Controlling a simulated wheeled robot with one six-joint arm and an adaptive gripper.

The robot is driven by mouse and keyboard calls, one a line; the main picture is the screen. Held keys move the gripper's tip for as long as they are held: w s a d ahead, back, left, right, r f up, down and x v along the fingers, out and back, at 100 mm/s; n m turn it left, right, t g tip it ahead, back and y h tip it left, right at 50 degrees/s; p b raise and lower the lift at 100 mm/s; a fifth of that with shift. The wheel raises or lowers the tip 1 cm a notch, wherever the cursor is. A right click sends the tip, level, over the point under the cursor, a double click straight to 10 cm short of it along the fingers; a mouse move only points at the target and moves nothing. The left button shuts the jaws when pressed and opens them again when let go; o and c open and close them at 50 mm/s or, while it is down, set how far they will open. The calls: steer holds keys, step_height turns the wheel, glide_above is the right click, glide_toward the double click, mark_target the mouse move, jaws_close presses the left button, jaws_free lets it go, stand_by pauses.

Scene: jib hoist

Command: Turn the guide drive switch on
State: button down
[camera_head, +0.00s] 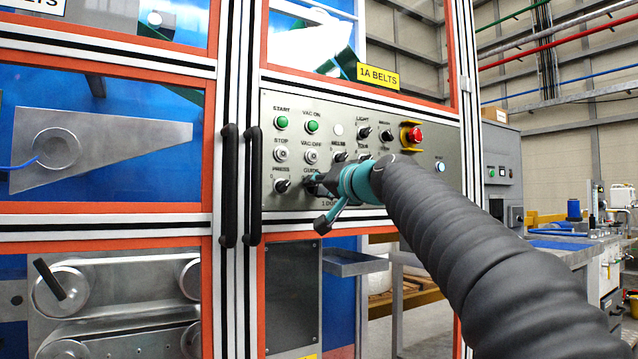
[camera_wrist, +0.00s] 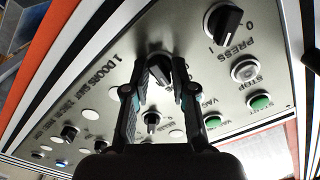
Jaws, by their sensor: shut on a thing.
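The guide drive switch is a black rotary knob (camera_wrist: 159,67) on the grey control panel, seen upside down between my fingers in the wrist view. My gripper (camera_wrist: 161,82) is shut on it, with one finger on each side. In the head view my gripper (camera_head: 313,184) reaches the lower row of the panel, just below the "GUIDE" label (camera_head: 311,169), and hides the knob and part of the lettering. The knob's pointer setting and its own position marks cannot be made out.
The press switch (camera_head: 282,186) is close on the left, also seen in the wrist view (camera_wrist: 225,20). Above are the stop button (camera_head: 281,154) and green start button (camera_head: 281,122). A red emergency stop (camera_head: 414,135) is at right. Black door handles (camera_head: 253,187) stick out left of the panel.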

steer(key=shift+f+m+p, duration=0.15)
steer(key=shift+m+p, duration=1.7)
steer(key=shift+m, duration=3.35)
steer(key=c, duration=0.9)
jaws_free()
steer(key=shift+c, duration=0.2)
